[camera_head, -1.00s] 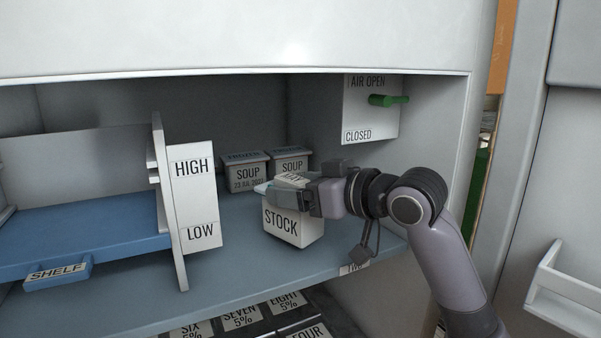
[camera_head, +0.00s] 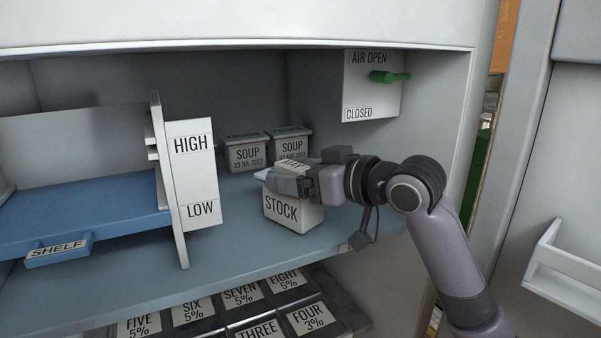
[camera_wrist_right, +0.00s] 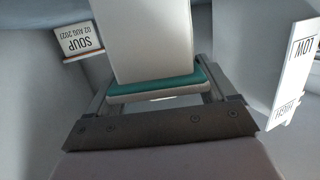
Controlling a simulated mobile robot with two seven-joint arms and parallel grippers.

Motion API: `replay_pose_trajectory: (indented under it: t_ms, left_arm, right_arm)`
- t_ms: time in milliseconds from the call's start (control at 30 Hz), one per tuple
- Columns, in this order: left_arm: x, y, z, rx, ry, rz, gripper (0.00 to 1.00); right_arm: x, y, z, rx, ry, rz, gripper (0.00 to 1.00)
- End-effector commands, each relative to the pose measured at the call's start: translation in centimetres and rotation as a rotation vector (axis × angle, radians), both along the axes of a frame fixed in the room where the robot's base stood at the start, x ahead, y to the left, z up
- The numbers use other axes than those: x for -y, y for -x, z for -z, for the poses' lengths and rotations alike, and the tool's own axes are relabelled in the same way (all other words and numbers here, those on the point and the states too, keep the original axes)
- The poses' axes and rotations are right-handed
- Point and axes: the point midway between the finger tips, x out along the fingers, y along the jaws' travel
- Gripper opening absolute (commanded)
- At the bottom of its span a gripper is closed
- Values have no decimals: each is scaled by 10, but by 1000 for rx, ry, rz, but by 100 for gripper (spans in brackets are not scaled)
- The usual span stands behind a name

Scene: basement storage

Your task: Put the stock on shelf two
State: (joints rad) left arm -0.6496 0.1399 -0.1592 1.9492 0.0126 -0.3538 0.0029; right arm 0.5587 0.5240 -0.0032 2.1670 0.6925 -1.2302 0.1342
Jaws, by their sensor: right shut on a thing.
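The shelf's front label is hidden behind my arm. My left gripper is not in view.
Soup tubs (camera_head: 245,154) (camera_head: 291,147) stand behind the stock. A HIGH/LOW panel (camera_head: 192,174) and a blue SHELF tray (camera_head: 80,218) are at left. A green lever (camera_head: 390,77) juts from the right wall. Numbered labelled lids (camera_head: 240,295) lie below. Shelf is clear between panel and stock.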

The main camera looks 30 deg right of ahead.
Motion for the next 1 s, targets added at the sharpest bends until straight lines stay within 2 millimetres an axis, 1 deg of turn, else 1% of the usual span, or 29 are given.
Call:
replay_pose_trajectory:
  t_ms: [167,200,233,267,433,567,667,767,1000]
  left_arm:
    - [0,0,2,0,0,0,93]
    - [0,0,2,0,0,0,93]
    - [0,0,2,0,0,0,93]
    - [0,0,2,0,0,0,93]
    - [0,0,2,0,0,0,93]
    - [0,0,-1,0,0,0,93]
    - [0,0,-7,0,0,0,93]
    - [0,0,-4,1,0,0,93]
    - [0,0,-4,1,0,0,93]
  right_arm:
    - [0,0,2,5,0,1,28]
    - [0,0,2,6,0,1,87]
    - [0,0,2,6,0,1,97]
    - [0,0,2,6,0,1,100]
    - [0,0,4,-2,1,0,100]
    - [0,0,-1,-1,0,0,100]
    - [0,0,-12,3,0,0,100]
    - [0,0,-23,5,2,-1,100]
    - [0,0,-61,6,1,0,100]
